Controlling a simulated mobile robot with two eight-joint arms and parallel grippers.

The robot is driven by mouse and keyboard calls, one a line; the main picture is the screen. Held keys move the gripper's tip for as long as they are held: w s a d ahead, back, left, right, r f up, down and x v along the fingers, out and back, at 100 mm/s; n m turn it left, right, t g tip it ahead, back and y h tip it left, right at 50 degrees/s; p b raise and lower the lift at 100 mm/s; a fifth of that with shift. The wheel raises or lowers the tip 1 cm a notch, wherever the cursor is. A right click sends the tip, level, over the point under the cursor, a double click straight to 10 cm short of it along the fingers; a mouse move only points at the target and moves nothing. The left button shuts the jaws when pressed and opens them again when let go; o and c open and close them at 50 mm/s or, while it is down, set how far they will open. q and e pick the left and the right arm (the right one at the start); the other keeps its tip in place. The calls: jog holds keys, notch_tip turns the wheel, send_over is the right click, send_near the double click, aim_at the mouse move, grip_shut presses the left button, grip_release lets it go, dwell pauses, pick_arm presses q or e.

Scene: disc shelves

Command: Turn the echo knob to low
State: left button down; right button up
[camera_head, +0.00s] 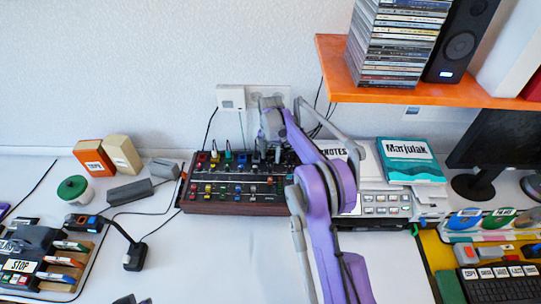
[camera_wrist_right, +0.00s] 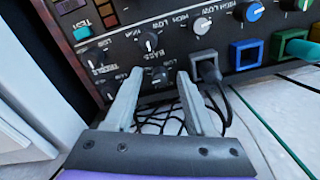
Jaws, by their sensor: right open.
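The mixer (camera_head: 235,204) is a dark box with a wooden front, standing against the wall and carrying rows of small coloured knobs and sliders. My right gripper (camera_head: 268,150) reaches over its right part. In the right wrist view, the open fingers (camera_wrist_right: 155,84) point at the panel, with a small black knob (camera_wrist_right: 162,79) between and just beyond the tips; contact cannot be told. A black knob by the upside-down word BASS (camera_wrist_right: 150,43) and another by TREBLE (camera_wrist_right: 95,58) sit nearby. No echo label can be read, so I cannot tell which knob is echo.
A grey plug (camera_wrist_right: 208,70) with black cables stands close beside the right finger. An orange shelf (camera_head: 430,92) with discs overhangs the right side. Clear white desk lies before the mixer.

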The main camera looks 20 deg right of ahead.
grip_shut()
jog(key=shift+n, duration=0.3)
dwell(0.3)
jog(key=shift+n+b, duration=0.3)
jog(key=shift+n, duration=0.9)
jog(key=n, duration=0.3)
jog(key=shift+n, duration=0.3)
jog(key=n, duration=0.3)
jog(key=shift+n+b, duration=0.3)
jog(key=shift+b, duration=0.1)
jog(key=shift+d+n, duration=0.1)
jog(key=shift+n, duration=1.8)
